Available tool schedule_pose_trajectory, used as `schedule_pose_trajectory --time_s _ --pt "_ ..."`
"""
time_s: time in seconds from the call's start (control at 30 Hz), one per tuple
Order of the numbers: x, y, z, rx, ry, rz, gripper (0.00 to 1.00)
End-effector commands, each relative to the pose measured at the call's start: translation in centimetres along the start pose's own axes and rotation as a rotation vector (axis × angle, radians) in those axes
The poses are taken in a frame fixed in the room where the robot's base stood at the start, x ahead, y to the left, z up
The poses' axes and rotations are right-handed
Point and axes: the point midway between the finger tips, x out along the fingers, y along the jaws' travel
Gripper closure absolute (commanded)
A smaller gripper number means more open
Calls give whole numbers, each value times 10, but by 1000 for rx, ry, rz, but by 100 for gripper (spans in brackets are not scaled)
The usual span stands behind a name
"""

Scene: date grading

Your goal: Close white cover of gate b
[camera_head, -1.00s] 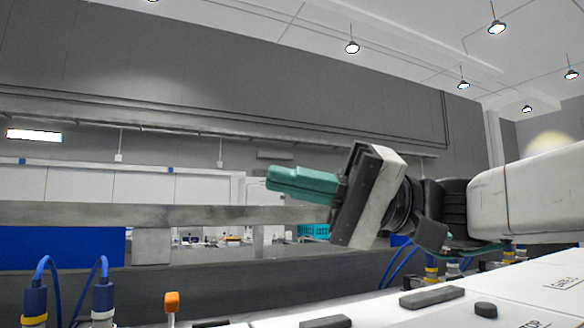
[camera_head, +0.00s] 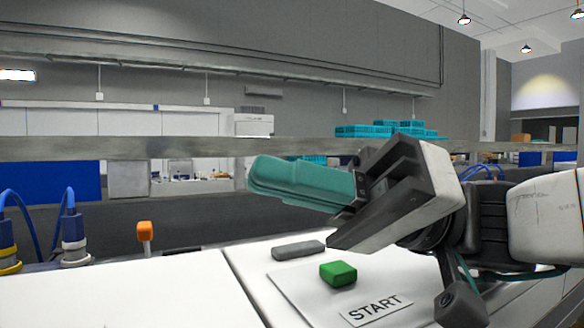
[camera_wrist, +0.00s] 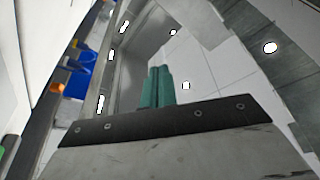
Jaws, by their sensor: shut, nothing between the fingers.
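My gripper (camera_head: 262,182) has teal fingers pressed together with nothing between them. It points left in the head view, above a white machine top. In the wrist view the gripper (camera_wrist: 158,72) points toward the ceiling and far wall. Below it in the head view is a white panel with a green button (camera_head: 338,272) and a START label (camera_head: 375,307). A grey handle-like bar (camera_head: 298,249) lies on the white surface behind the button. I cannot make out any marking for gate b, so I cannot tell which white piece is its cover.
An orange-topped lever (camera_head: 144,232) stands at the machine's back edge. Blue cables with connectors (camera_head: 75,240) rise at the left. A grey rail (camera_head: 200,148) runs across behind. Teal crates (camera_head: 365,131) stand farther back. The space left of the gripper is open.

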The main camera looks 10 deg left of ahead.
Motion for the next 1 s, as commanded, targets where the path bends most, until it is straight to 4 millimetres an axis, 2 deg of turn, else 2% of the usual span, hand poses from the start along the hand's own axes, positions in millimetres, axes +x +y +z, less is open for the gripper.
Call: schedule_pose_trajectory --time_s 0.37,0.47,0.63,0.8,1.0 --pt "0 -1 -2 -1 0 0 100" --pt "2 -7 -9 -4 0 1 100" --pt "10 -27 -33 -7 1 1 100" --pt "-28 -16 -34 0 6 8 100" --pt "-63 -9 -36 0 5 7 100"
